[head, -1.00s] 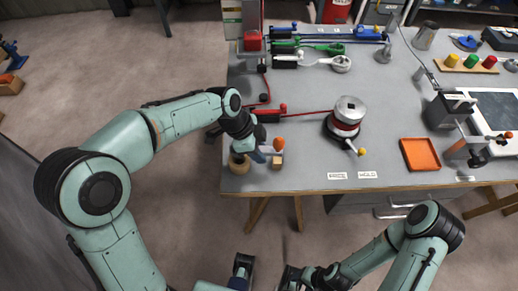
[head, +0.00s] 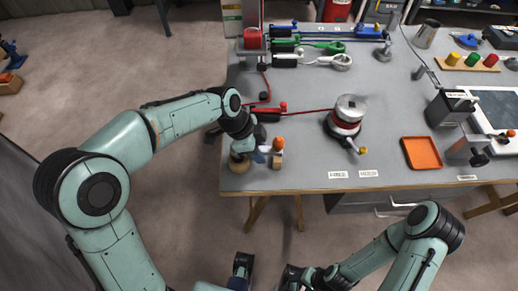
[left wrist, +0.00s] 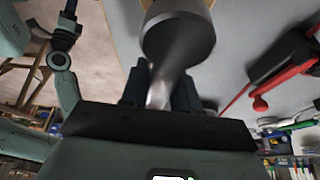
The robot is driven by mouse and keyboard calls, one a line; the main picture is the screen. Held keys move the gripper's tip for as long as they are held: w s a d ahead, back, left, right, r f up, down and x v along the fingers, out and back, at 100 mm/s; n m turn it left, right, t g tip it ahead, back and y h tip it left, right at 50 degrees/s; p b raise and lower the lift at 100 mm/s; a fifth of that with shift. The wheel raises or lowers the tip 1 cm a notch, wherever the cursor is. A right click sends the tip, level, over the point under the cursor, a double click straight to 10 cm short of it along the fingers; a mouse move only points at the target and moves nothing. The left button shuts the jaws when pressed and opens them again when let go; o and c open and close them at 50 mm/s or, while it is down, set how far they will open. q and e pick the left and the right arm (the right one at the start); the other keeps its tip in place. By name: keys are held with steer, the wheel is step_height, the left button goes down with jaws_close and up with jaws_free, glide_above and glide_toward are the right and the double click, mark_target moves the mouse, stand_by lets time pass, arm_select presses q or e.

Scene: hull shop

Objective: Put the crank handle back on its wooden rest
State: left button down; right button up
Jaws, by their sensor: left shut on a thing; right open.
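My left gripper (head: 260,156) is at the table's front left corner, shut on the metal shank of the crank handle. The handle's orange knob (head: 278,143) shows just right of the fingers, over a small wooden block (head: 277,162). A round tan wooden piece (head: 238,167) lies left of the fingers; these wooden parts look like the rest. In the left wrist view the crank's grey round end (left wrist: 178,35) sticks out beyond the fingers, with tan wood partly hidden behind it. I cannot tell whether the crank touches the wood. My right gripper (head: 292,275) is open and empty, low in front of the table.
A winch drum (head: 347,115) with a yellow-knobbed crank stands right of my left gripper, with a red line running to it. An orange tray (head: 422,153) lies further right. Green and blue handled tools (head: 320,49) lie at the back. The grey tabletop (head: 300,165) is clear between block and winch.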

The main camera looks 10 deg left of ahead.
arm_select(q)
steer(key=shift+f, duration=0.15)
stand_by(0.3)
steer(key=shift+f+b, duration=0.35)
steer(key=shift+b, duration=0.1)
steer(key=shift+f+b, duration=1.15)
steer(key=shift+f, duration=0.15)
stand_by(1.2)
steer(key=shift+c, duration=1.8)
jaws_free()
steer(key=shift+r+p, duration=2.9)
steer(key=shift+r, duration=1.1)
